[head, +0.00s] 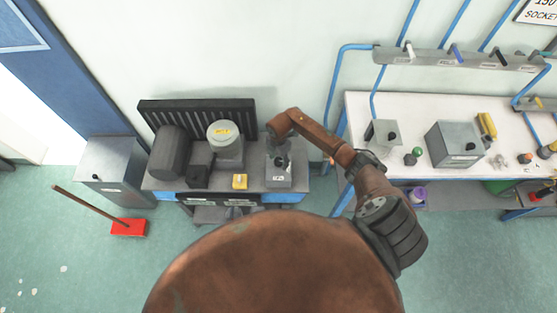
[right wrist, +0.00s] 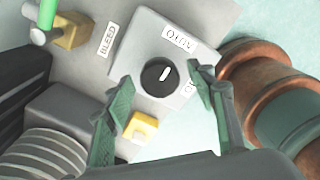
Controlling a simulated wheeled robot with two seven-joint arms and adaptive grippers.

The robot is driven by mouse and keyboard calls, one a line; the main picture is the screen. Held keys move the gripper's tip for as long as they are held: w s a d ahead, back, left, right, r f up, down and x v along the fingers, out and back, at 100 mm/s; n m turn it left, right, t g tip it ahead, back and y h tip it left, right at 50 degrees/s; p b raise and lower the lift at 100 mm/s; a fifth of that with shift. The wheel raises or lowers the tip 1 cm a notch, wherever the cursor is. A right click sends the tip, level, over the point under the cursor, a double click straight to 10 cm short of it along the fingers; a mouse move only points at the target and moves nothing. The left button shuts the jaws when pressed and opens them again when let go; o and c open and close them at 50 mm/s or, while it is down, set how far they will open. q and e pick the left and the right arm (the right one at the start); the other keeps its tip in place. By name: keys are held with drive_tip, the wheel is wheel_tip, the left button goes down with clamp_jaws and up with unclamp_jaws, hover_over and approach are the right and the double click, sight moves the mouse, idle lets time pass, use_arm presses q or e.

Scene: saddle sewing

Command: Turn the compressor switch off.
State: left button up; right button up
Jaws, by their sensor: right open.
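The compressor switch is a black round knob (right wrist: 155,82) on a light grey box, with a short white mark on its upper right part. An "AUTO" label (right wrist: 178,40) lies above it, upside down in the right wrist view. Another label, beginning with "O", is partly hidden behind a finger. In the head view the switch box (head: 278,181) stands at the right end of the compressor bench. My right gripper (right wrist: 160,77) is open, its fingers on either side of the knob. I cannot tell whether they touch it. In the head view this gripper (head: 280,160) is above the box.
A "BLEED" label (right wrist: 108,39) and a green-handled valve (right wrist: 45,15) lie nearby. A white workbench (head: 440,105) stands right. A red broom (head: 130,227) is on the floor.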

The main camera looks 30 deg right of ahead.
drive_tip(key=shift+c, duration=0.4)
drive_tip(key=c, duration=1.1)
